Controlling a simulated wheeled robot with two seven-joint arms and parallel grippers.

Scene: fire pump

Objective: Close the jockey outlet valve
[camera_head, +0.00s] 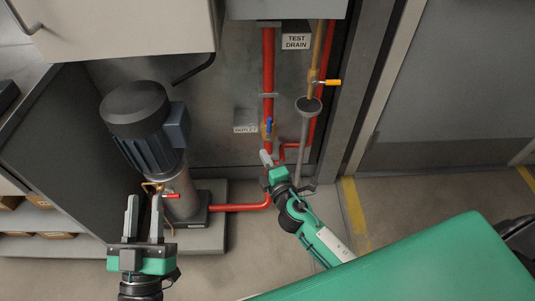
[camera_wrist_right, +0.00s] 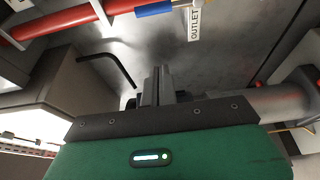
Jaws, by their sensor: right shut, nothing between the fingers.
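The outlet valve has a blue lever (camera_head: 268,125) on the red vertical pipe beside the OUTLET label (camera_head: 245,121). The lever looks in line with the pipe. In the right wrist view the blue lever (camera_wrist_right: 154,10) is at the top edge, along the red pipe, next to the label (camera_wrist_right: 194,22). My right gripper (camera_head: 265,158) is shut and empty, just below the lever and apart from it. Its closed fingers also show in the right wrist view (camera_wrist_right: 157,84). My left gripper (camera_head: 144,207) is open and empty, in front of the pump at the left.
The jockey pump (camera_head: 148,125) stands on a grey plinth (camera_head: 213,238). A valve with an orange handle (camera_head: 333,82) is on the test drain pipe, with a grey funnel (camera_head: 308,105) below. A red-handled valve (camera_head: 171,196) is near my left fingers. Shelves are at far left.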

